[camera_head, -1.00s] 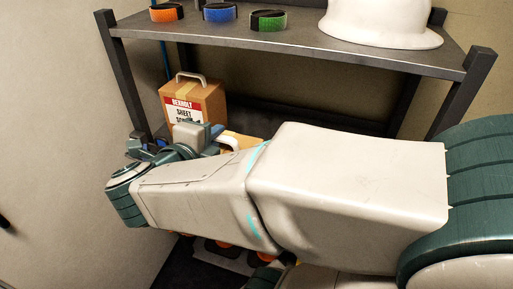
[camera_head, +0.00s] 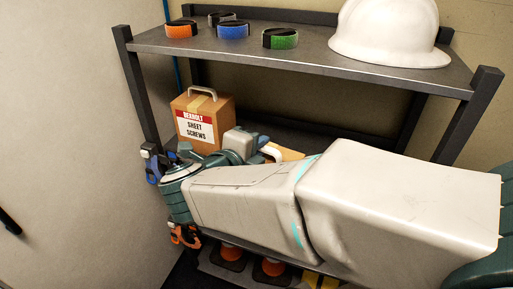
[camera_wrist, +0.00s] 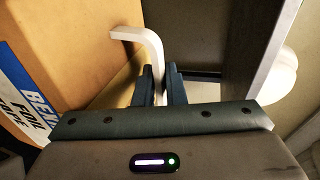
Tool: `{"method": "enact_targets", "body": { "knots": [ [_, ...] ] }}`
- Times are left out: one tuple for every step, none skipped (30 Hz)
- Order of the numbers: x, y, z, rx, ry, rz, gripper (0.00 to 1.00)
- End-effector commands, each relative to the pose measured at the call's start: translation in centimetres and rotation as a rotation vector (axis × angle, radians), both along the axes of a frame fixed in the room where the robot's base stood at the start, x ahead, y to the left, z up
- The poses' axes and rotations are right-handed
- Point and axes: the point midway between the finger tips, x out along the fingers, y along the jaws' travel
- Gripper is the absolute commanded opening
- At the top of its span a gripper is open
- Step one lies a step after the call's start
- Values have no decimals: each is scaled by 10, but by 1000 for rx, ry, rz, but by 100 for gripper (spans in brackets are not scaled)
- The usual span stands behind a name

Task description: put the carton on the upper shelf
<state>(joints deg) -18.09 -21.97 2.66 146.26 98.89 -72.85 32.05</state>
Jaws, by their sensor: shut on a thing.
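In the wrist view my gripper (camera_wrist: 158,75) is shut on the white handle (camera_wrist: 150,45) of a brown carton (camera_wrist: 80,40). That carton has a blue and white label, partly legible as "FOIL TAPE". In the head view only its handle (camera_head: 271,152) and a strip of its top (camera_head: 290,154) show behind my arm; the rest is hidden. I cannot tell whether its base touches the shelf below. The upper shelf (camera_head: 300,55) is a grey metal board above my gripper. A second carton (camera_head: 203,118), marked "SHEET SCREWS", stands upright on the level below, to the left.
Orange (camera_head: 181,29), blue (camera_head: 233,29), green (camera_head: 280,39) and dark (camera_head: 221,18) rings stand on the upper shelf's left half. A white hard hat (camera_head: 388,32) fills its right end. Bare board lies before and between them. Dark posts (camera_head: 138,80) bound the rack.

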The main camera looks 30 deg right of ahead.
Motion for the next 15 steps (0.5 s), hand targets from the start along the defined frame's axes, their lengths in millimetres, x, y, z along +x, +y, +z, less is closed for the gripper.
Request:
{"method": "enact_targets", "body": {
  "knots": [
    [3, -5, 3, -2, 1, -5, 0],
    [5, -8, 3, -1, 0, -6, 0],
    [8, -12, 2, -1, 0, -6, 0],
    [10, -15, 4, -2, 1, -7, 0],
    [13, -17, 4, -3, 1, -6, 0],
    [16, -21, 4, -2, 1, -7, 0],
    [18, -23, 4, -3, 0, -6, 0],
    [20, -26, 4, -3, 0, -6, 0],
    [23, -29, 4, -2, 2, -6, 0],
    [25, -32, 4, -2, 1, -6, 0],
    [27, -34, 4, -2, 1, -7, 0],
    [30, -38, 4, -3, 1, -6, 0],
    [32, -40, 4, -2, 1, -7, 0],
    [34, -42, 4, -2, 0, -6, 0],
    [37, -46, 4, -3, 1, -7, 0]
  ]
}}
